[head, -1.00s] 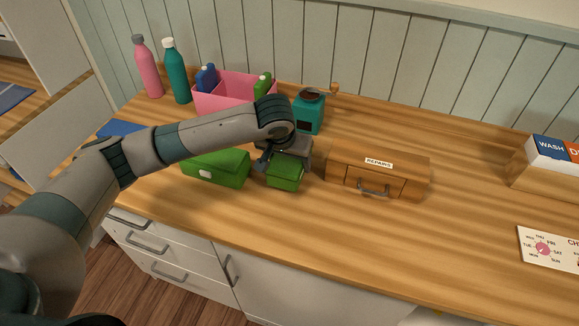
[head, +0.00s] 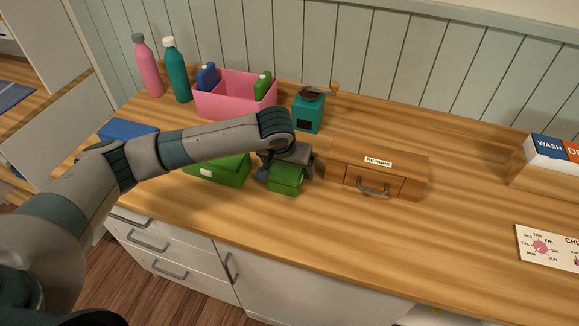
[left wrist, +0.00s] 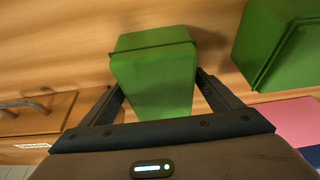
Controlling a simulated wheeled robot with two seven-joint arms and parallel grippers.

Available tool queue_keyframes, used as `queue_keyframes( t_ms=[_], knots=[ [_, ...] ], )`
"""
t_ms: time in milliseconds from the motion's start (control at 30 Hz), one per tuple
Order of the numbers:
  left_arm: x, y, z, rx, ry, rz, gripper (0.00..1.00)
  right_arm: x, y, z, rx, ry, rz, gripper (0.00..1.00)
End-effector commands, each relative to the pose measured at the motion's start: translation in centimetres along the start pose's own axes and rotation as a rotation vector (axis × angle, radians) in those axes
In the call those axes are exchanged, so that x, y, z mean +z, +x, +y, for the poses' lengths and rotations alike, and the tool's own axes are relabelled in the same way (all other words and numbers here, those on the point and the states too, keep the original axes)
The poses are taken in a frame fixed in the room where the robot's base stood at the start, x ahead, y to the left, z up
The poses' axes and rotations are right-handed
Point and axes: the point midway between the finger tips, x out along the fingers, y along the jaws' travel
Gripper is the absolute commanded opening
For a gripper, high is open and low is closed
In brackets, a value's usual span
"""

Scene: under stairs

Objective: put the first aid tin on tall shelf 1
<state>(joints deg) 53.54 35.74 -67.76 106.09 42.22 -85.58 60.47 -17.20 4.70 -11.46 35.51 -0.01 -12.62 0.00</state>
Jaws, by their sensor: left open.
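A small green tin (head: 285,180) stands on the wooden counter, with my left gripper (head: 285,165) over it. In the left wrist view this tin (left wrist: 153,75) lies between the two open fingers (left wrist: 160,100), one on each side. A larger green box (head: 222,170) with a white patch on its front stands just left of it, and it also shows in the left wrist view (left wrist: 282,45). I cannot read which green one is the first aid tin. I cannot pick out tall shelf 1. My right gripper is out of view.
A wooden case (head: 375,170) labelled repairs sits close right of the small tin. Behind are a teal grinder (head: 309,113), a pink caddy (head: 235,100) and two bottles (head: 175,75). A wash box (head: 550,160) is far right. The front middle counter is clear.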

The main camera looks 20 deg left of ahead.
Motion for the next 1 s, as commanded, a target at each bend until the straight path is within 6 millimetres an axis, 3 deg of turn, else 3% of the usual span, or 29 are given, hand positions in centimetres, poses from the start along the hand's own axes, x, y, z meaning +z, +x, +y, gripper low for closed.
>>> queue_keyframes(
  t_ms=[167,367,800,1000],
  knots=[
    [-0.1,-0.3,0.0,0.000,0.000,0.001,0.85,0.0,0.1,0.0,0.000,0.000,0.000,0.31],
    [-0.2,-2.2,0.0,0.001,-0.001,0.003,0.85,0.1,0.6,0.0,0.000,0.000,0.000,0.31],
    [-0.1,-9.6,0.1,0.002,0.001,0.003,0.85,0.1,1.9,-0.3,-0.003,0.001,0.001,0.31],
    [-0.1,-11.7,0.0,0.000,0.000,0.001,0.85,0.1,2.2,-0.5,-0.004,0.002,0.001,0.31]
  ],
)
